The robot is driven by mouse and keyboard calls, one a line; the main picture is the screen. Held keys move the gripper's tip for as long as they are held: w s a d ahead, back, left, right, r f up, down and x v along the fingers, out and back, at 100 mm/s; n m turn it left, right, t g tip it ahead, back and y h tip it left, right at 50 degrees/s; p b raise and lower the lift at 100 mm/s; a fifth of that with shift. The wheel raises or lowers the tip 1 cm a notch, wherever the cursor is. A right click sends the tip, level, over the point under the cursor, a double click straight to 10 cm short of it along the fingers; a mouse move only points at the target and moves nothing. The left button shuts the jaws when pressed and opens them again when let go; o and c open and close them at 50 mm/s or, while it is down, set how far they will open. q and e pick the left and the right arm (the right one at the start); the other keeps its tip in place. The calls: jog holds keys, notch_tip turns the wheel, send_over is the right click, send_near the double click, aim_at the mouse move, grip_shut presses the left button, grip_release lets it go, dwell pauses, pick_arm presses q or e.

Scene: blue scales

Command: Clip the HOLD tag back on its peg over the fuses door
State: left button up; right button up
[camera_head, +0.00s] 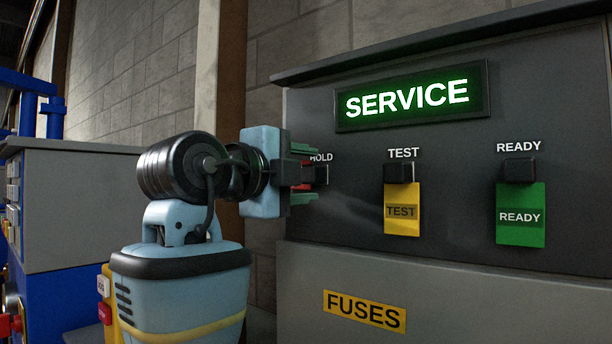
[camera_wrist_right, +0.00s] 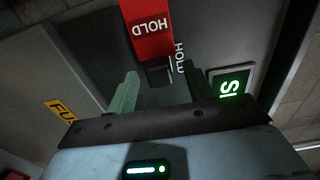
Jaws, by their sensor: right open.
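My right gripper (camera_head: 305,176) is at the HOLD peg position on the dark panel, fingers open. The red HOLD tag (camera_wrist_right: 147,25) shows in the wrist view just beyond the green fingertips (camera_wrist_right: 160,82). A dark block (camera_wrist_right: 158,75) at the tag's end lies between and beyond the tips. The tag lies sideways, across the printed HOLD label's direction. In the head view only a red sliver of it (camera_head: 303,175) shows, mostly hidden by the fingers, left of a black block (camera_head: 322,173). I cannot tell whether the tag's clip sits on the peg. My left gripper is not in view.
The yellow TEST tag (camera_head: 402,210) and green READY tag (camera_head: 520,217) hang to the right. A lit SERVICE sign (camera_head: 408,97) is above. The grey fuses door with its FUSES label (camera_head: 364,310) is below. A grey and blue cabinet (camera_head: 80,200) stands left.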

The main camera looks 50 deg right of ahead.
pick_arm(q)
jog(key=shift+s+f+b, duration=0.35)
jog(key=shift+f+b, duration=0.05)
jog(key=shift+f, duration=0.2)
pick_arm(e)
jog(key=a, duration=0.7)
jog(key=shift+s, duration=0.3)
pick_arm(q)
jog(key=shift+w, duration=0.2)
